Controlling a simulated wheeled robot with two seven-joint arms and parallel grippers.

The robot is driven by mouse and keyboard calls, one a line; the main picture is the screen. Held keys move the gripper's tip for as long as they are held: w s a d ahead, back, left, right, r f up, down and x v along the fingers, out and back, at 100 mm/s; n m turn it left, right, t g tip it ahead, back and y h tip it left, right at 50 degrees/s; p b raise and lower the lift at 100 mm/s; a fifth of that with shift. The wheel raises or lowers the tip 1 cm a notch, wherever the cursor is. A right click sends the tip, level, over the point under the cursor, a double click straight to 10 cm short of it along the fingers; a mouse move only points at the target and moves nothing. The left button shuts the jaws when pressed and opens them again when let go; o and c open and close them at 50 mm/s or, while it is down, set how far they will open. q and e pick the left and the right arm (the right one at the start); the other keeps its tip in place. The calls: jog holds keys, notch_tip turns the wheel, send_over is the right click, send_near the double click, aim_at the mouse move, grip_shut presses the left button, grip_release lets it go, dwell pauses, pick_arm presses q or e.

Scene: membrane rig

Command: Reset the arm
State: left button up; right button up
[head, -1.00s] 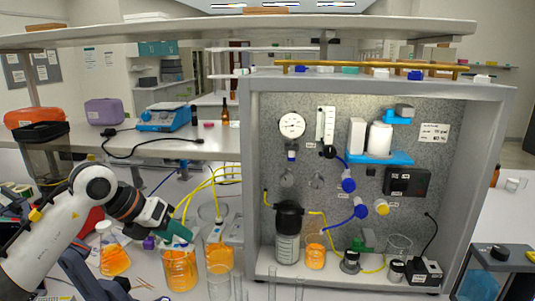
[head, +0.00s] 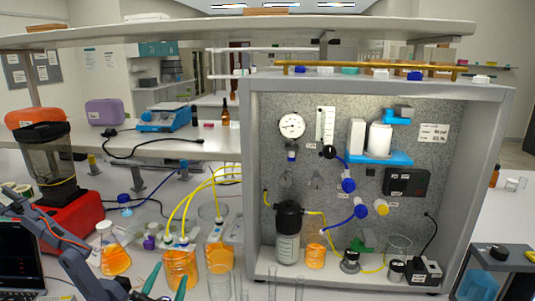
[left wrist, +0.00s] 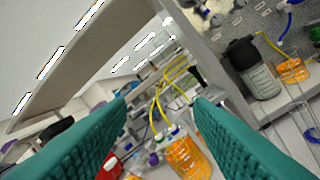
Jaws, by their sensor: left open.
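My right gripper is in neither view.
A second orange beaker (head: 219,255) with yellow tubes stands beside the first, and a flask (head: 114,258) stands to the left. The grey rig cabinet (head: 497,130) is on the right. A blender with a red base (head: 72,215) is at the left.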

pick_arm(q)
jog(key=s+a+f+n+g+y, duration=0.1)
jog(key=s+a+f+n+g, duration=0.15)
jog(key=s+f+g, duration=0.4)
jog(key=s+a+f+n+g+y, duration=0.1)
jog(key=s+f+n+g, duration=0.2)
jog(key=f, duration=0.6)
jog(key=s+d+f+g+h, duration=0.1)
jog(key=s+f+g, duration=0.25)
jog(key=s, duration=0.45)
jog(key=s+d+f+g+h, duration=0.1)
jog(key=s+f+g, duration=0.25)
jog(key=s, duration=0.45)
notch_tip(320, 180, down, 33)
jog(key=s+b, duration=0.2)
jog(key=b, duration=0.4)
jog(key=s+a+f+g+b, duration=0.2)
jog(key=s+f+b, duration=0.2)
jog(key=s+f, duration=1.2)
notch_tip(320, 180, down, 4)
jog(key=shift+a+r+y, duration=0.2)
jog(key=shift+y, duration=0.1)
